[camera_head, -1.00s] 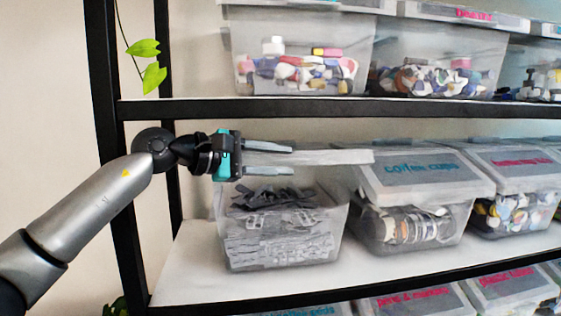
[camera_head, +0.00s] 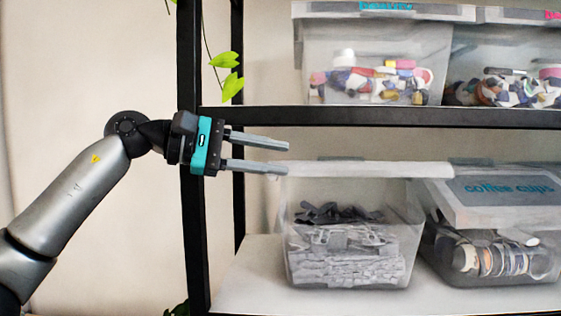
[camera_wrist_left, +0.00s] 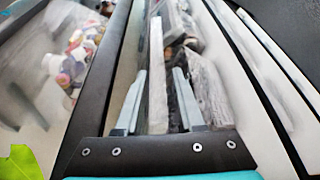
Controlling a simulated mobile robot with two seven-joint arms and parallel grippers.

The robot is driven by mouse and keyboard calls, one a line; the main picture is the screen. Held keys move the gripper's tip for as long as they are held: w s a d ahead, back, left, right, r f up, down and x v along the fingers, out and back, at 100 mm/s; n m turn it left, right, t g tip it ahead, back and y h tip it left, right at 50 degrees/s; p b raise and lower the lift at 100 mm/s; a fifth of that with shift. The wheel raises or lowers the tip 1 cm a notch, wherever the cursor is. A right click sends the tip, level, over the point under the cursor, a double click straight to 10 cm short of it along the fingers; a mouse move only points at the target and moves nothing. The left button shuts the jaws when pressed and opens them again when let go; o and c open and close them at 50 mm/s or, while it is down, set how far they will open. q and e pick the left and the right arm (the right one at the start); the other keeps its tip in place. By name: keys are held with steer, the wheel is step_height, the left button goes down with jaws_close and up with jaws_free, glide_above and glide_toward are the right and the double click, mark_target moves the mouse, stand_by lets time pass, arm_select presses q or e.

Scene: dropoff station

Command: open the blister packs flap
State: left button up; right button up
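The bin of grey and silver packs (camera_head: 350,277), seemingly blister packs, stands on the middle shelf, leftmost in the head view. Its pale flap (camera_head: 400,169) shows nearly edge-on and roughly level along the bin's top; no label on it is readable. My left gripper (camera_head: 288,157) is open and empty, with its fingertips near the flap's left end, the lower one at about flap height. In the left wrist view, the left gripper's fingers (camera_wrist_left: 157,95) are spread, with a pale edge, likely the flap (camera_wrist_left: 156,65), between them; contact cannot be told. My right gripper is not in view.
The coffee cups bin (camera_head: 440,252) stands close on the right. The upper shelf board (camera_head: 400,117) runs above the gripper and carries more bins (camera_head: 310,45). A black shelf post (camera_head: 193,240) is behind my left wrist. A leafy vine (camera_head: 226,60) hangs beside it.

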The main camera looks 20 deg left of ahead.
arm_select(q)
steer(key=shift+d+f, duration=0.25)
steer(key=shift+d, duration=0.1)
steer(key=shift+c, duration=1.2)
steer(key=d+f+h, duration=0.1)
steer(key=d, duration=0.1)
steer(key=d+f+n+g+h, duration=0.1)
steer(key=d, duration=0.1)
steer(key=d+f+n+h, duration=0.1)
steer(key=d, duration=0.1)
steer(key=shift+f+g+h, duration=0.3)
steer(key=shift+f, duration=0.1)
jaws_close()
steer(key=n+t+p, duration=0.3)
steer(key=n+t, duration=0.7)
steer(key=n, duration=1.2)
glide_toward(368, 174)
steer(key=shift+h, duration=0.3)
steer(key=x, duration=0.5)
steer(key=shift+d+f, duration=0.25)
steer(key=shift+d, duration=0.1)
steer(key=shift+w+a+r+p, duration=0.1)
steer(key=shift+w+r+p, duration=0.2)
